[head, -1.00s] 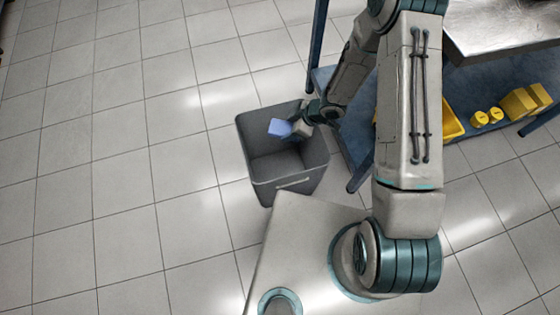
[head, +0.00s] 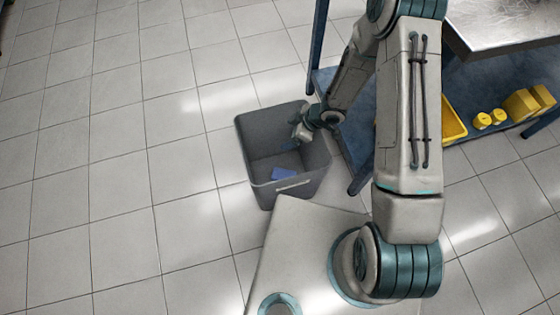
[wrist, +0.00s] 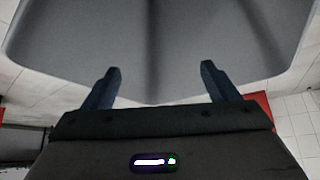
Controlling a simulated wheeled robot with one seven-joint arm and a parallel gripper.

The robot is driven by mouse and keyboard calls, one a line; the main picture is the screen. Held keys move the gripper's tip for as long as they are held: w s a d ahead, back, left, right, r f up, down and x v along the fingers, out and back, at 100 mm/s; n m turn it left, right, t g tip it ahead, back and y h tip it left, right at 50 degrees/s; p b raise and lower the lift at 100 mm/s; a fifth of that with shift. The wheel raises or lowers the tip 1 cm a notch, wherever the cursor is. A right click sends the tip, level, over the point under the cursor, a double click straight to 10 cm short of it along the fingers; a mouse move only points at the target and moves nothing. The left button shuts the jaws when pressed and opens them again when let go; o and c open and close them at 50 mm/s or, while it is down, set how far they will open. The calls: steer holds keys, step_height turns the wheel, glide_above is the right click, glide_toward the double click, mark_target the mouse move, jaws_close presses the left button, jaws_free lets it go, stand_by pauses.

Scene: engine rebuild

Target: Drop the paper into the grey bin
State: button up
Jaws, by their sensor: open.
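The grey bin (head: 257,147) stands on the floor in the head view, open at the top. The blue paper (head: 284,173) is inside it, low down towards the near wall, apart from my gripper. I cannot tell whether it rests on the bottom. My gripper (head: 290,146) is over the bin's far right part, its fingers pointing into the opening. In the wrist view my gripper (wrist: 160,70) has its two dark fingers spread with nothing between them. The bin's grey wall (wrist: 160,45) fills the upper part of that view, and no paper shows there.
A blue-framed bench (head: 355,165) with a metal top (head: 510,25) stands right of the bin. Its lower shelf holds a yellow tray (head: 453,120) and several yellow parts (head: 522,103). The tiled floor left of the bin is clear.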

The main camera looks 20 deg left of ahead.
steer(key=p+v, duration=0.6)
steer(key=v, duration=0.7)
steer(key=shift+r, duration=0.3)
steer(key=shift+d, duration=0.1)
